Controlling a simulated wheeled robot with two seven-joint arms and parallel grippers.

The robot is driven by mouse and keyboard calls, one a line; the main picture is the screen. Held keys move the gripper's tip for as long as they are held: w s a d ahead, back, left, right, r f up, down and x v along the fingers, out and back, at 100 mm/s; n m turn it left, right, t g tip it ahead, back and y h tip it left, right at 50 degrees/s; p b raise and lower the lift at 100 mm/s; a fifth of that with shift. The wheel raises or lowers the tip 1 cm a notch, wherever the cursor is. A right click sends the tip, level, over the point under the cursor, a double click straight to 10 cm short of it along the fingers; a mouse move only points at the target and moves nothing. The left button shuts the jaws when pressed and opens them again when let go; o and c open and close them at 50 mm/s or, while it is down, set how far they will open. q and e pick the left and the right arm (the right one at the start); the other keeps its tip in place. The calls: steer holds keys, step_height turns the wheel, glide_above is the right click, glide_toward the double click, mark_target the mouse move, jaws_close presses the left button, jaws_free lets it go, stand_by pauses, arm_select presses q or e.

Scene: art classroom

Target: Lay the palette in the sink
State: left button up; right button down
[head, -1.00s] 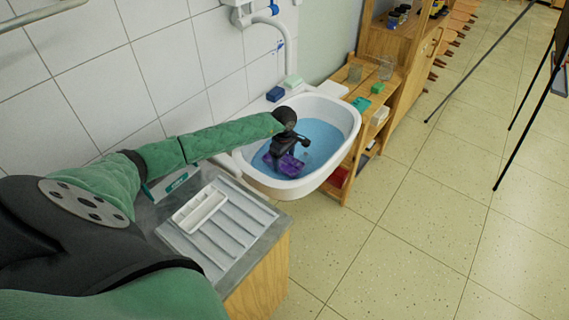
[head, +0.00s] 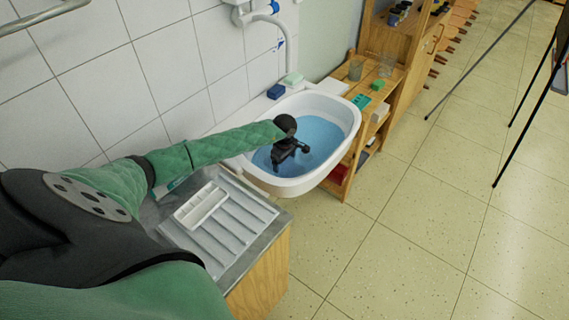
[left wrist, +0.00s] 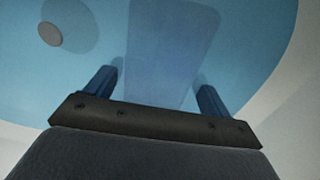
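The white sink (head: 352,120) holds blue water and stands against the tiled wall. My left gripper (head: 289,157) reaches down into the sink bowl. In the left wrist view its two fingers (left wrist: 156,82) stand apart with nothing between them, so it is open. A faint, darker blue rectangle with rounded corners (left wrist: 172,45) lies beyond the fingertips, seemingly under the water. It looks like the palette, flat in the bowl and tinted by the water. In the head view I cannot make the palette out. My right gripper is not in view.
A grey drainboard (head: 240,243) with a white divided tray (head: 201,205) stands left of the sink. A wooden shelf (head: 352,146) stands to the right. The round drain (left wrist: 50,34) shows in the bowl.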

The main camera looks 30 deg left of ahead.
mark_target(284, 168)
arm_select(q)
steer(key=shift+o, duration=1.1)
steer(key=shift+r, duration=0.15)
steer(key=shift+r, duration=0.3)
step_height(284, 168, up, 11)
steer(key=b, duration=0.4)
steer(key=shift+r+b, duration=0.2)
steer(key=shift+b, duration=0.1)
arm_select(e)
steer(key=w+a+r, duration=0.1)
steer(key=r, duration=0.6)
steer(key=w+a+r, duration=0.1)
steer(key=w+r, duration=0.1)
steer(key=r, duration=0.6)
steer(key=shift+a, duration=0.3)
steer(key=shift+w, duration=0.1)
